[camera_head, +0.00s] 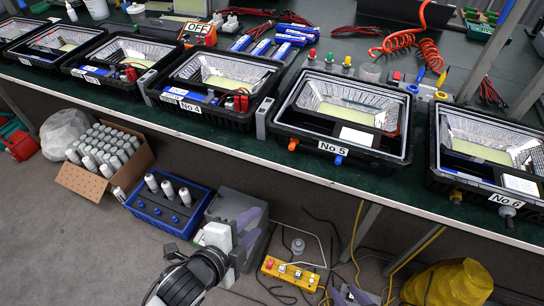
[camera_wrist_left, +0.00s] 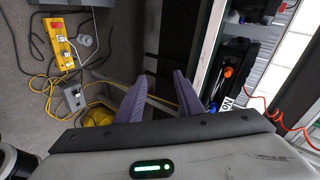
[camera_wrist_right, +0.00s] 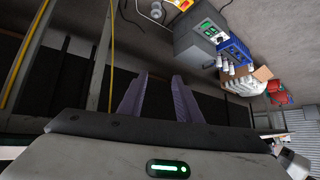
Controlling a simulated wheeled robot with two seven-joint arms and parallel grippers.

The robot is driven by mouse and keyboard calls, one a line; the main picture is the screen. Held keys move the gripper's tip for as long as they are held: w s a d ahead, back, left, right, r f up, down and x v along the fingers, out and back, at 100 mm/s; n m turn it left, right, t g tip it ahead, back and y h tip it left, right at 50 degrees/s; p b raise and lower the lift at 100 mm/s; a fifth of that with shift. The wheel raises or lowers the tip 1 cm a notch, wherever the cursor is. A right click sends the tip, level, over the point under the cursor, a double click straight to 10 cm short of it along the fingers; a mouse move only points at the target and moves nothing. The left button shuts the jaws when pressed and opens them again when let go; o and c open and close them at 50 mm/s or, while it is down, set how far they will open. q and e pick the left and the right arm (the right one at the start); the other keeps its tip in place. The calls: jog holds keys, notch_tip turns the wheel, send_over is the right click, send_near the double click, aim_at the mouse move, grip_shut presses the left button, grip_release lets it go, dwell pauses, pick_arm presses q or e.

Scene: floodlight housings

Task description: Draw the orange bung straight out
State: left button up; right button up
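The orange bung (camera_head: 293,144) sits in the front wall of the floodlight housing labelled No 5 (camera_head: 282,128), left of its label. It also shows in the left wrist view (camera_wrist_left: 228,72), to the right of the fingers. My left gripper (camera_head: 248,217) is below the bench edge, left of and lower than the bung, apart from it. Its purple fingers (camera_wrist_left: 160,92) are spread and empty. My right gripper (camera_head: 352,294) shows only partly at the bottom of the head view. Its fingers (camera_wrist_right: 158,95) are apart with nothing between them.
A blue bung (camera_head: 339,160) sits right of the orange one on the same housing. Housings No 4 (camera_head: 152,88) and No 6 (camera_head: 437,172) flank it. Below the bench are a blue crate (camera_head: 160,222), a yellow power strip (camera_head: 290,273), cables and a yellow bag (camera_head: 447,284).

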pick_arm(q)
jog(key=w+d+r+m+p, duration=0.2)
jog(key=w+r+m, duration=0.2)
jog(key=r+m, duration=0.4)
jog(key=m+t, duration=0.2)
jog(key=m, duration=0.8)
send_near(290, 148)
jog(key=shift+h, duration=0.4)
jog(key=x, duration=0.8)
jog(key=shift+a, duration=0.15)
grip_shut()
jog(key=shift+f, duration=0.1)
jog(key=shift+s, duration=0.1)
jog(key=shift+s+a+p, duration=0.25)
jog(key=shift+s+p, duration=0.1)
jog(key=shift+s, duration=0.3)
jog(key=shift+s+a+p, duration=0.25)
jog(key=shift+s+p, duration=0.15)
jog(key=shift+s, duration=0.3)
jog(key=shift+s+a+p, duration=0.2)
jog(key=shift+s+p, duration=0.15)
jog(key=shift+s, duration=0.3)
